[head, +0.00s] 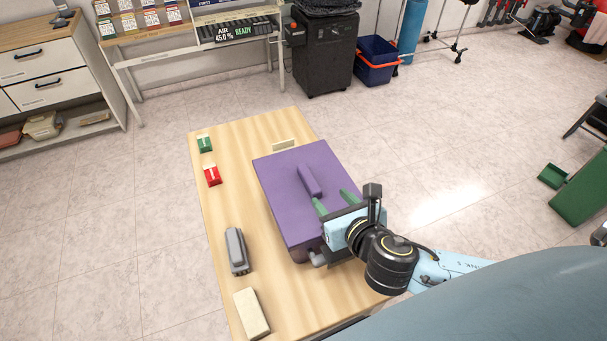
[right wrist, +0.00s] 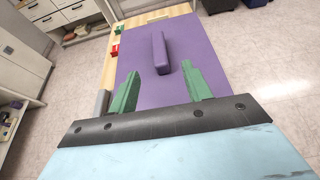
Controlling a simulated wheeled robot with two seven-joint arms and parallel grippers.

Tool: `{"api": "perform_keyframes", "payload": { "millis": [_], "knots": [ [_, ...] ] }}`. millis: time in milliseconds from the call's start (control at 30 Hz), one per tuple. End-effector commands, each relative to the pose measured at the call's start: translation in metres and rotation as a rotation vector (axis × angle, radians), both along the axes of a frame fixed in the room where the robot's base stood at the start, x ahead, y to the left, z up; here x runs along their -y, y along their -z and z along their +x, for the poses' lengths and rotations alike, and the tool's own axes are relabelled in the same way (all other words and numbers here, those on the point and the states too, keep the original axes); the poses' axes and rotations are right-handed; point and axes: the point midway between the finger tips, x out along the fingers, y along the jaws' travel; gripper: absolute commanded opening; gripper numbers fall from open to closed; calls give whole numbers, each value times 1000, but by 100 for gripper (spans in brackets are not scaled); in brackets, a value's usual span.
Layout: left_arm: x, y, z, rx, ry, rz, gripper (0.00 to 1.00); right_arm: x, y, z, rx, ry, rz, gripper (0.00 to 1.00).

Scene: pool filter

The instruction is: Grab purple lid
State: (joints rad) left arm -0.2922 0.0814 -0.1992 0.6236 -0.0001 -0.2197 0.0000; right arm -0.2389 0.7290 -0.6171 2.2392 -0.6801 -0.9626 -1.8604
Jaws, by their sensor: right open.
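The purple lid (head: 290,185) lies flat on top of a box on the wooden table. A raised purple handle (head: 309,180) stands along its middle. The lid also fills the middle of the right wrist view (right wrist: 140,75), with the handle (right wrist: 161,55) ahead of the fingers. My right gripper (head: 334,200) is open, with its two green fingers apart above the near part of the lid. In the right wrist view the fingers (right wrist: 162,92) point toward the handle, one to each side, with nothing between them. My left gripper does not show.
On the wooden table (head: 225,200) stand a green block (head: 205,144), a red block (head: 212,176), a grey object (head: 236,251) and a cream block (head: 251,313), all left of the box. A grey pipe fitting (head: 320,258) sits at the box's near side.

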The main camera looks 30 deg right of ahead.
Motion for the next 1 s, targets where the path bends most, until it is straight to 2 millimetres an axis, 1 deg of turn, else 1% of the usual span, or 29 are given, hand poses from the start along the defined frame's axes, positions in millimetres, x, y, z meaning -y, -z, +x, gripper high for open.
{"api": "perform_keyframes", "payload": {
  "millis": [200,333,433,633,833,900,1000],
  "knots": [
    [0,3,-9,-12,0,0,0,2,14,37,4,-4,-14,49],
    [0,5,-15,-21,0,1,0,3,23,58,3,-3,-11,49],
    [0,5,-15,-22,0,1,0,3,28,68,1,-3,-10,49],
    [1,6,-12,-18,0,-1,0,3,33,80,2,-3,-8,49],
    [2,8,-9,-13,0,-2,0,3,44,107,2,-1,-8,49],
    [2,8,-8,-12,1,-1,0,3,47,114,2,-3,-9,49],
    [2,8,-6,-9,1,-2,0,3,50,119,1,-3,-8,49]
  ]
}}
